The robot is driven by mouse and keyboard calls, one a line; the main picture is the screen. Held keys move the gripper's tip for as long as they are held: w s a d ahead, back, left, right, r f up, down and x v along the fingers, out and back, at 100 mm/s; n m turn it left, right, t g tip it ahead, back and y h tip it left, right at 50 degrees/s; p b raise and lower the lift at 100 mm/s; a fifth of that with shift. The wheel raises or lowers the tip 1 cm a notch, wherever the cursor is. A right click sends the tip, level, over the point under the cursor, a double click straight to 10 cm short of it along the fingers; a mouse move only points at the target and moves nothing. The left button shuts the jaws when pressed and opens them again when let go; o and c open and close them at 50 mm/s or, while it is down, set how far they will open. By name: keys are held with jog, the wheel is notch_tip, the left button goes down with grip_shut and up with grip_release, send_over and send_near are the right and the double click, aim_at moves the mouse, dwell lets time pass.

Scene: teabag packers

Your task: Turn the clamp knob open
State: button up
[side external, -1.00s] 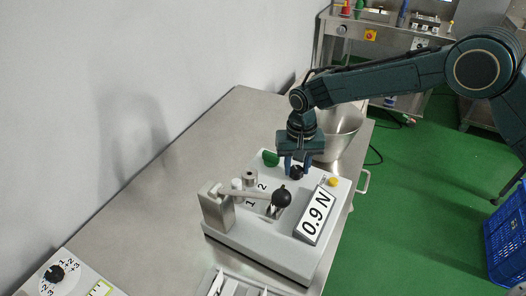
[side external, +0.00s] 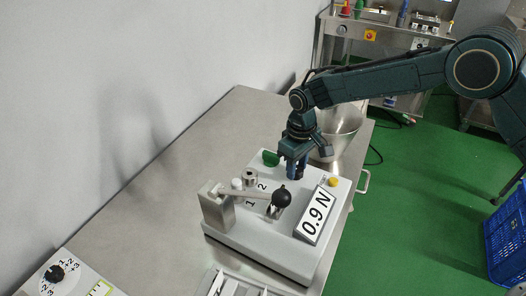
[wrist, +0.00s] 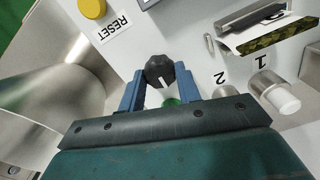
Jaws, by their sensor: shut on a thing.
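The clamp knob is a black knob (wrist: 160,72) with a white mark, on the top of the light grey tester (side external: 262,237). In the wrist view it sits between the two blue fingertips of my gripper (wrist: 156,84), which is shut on it. In the side view my gripper (side external: 294,168) points down at the back of the tester, turned at an angle, and its fingers mostly hide the knob. A green part (wrist: 172,102) shows between the fingers in the wrist view.
The tester carries a lever with a black ball (side external: 281,197), a "0.9 N" display (side external: 315,214), a yellow RESET button (side external: 333,182) and a green knob (side external: 271,158). Metal posts (side external: 250,178) stand by labels 1 and 2. A metal bowl (side external: 341,128) stands close behind my gripper.

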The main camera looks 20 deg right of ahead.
aim_at(297, 169)
jog(key=shift+r, duration=0.1)
dwell(0.3)
jog(key=o, duration=1)
jog(key=shift+c, duration=0.2)
notch_tip(297, 169, up, 14)
